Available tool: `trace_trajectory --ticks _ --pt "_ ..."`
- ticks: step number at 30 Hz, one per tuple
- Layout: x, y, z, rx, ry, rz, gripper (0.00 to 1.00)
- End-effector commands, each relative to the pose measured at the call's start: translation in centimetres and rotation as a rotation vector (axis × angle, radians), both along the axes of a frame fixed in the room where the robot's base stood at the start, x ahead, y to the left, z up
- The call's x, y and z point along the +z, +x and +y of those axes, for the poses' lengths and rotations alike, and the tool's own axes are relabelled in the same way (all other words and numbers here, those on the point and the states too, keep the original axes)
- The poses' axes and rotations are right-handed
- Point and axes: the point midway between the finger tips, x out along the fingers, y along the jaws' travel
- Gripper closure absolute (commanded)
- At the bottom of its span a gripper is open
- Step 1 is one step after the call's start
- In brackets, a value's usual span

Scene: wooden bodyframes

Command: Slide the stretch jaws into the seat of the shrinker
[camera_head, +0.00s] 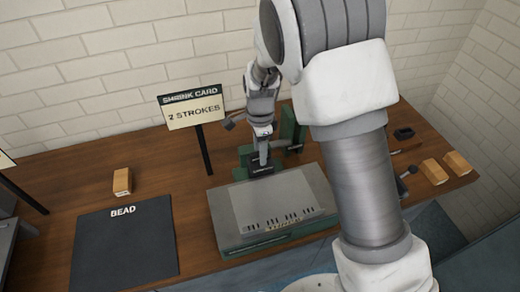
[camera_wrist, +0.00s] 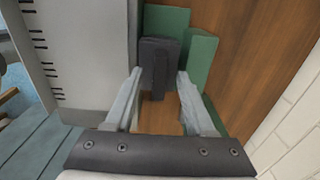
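The shrinker is a green machine (camera_head: 290,128) on the bench behind a grey-topped box; its green walls (camera_wrist: 202,62) also show in the wrist view. A dark block (camera_wrist: 160,58), which looks like the stretch jaws, stands upright beside these green walls. It also shows in the head view as a black labelled piece (camera_head: 262,169) low at the green machine's front. My gripper (camera_head: 263,158) points down at it. In the wrist view my gripper's fingertips (camera_wrist: 160,74) lie against both sides of the dark block, with no clear gap. The block's lower end and seating depth are unclear.
The grey-topped box (camera_head: 275,200) stands in front of the shrinker. A "SHRINK CARD 2 STROKES" sign (camera_head: 194,107) stands to the left. A dark BEAD mat (camera_head: 125,245) and a wooden block (camera_head: 122,181) lie further left. Wooden blocks (camera_head: 433,172) and a black piece (camera_head: 403,133) lie right.

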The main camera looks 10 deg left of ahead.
Motion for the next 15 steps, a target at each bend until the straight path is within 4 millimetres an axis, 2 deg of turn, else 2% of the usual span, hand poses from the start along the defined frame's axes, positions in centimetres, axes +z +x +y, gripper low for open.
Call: trace_trajectory --ticks 9,11,15 --pt "0.0 -0.1 -0.1 0.0 -0.002 0.005 0.45" --pt "0.4 -0.1 0.0 0.0 -0.001 0.003 0.45" --pt "2.7 0.0 0.0 0.0 0.0 0.0 0.45"
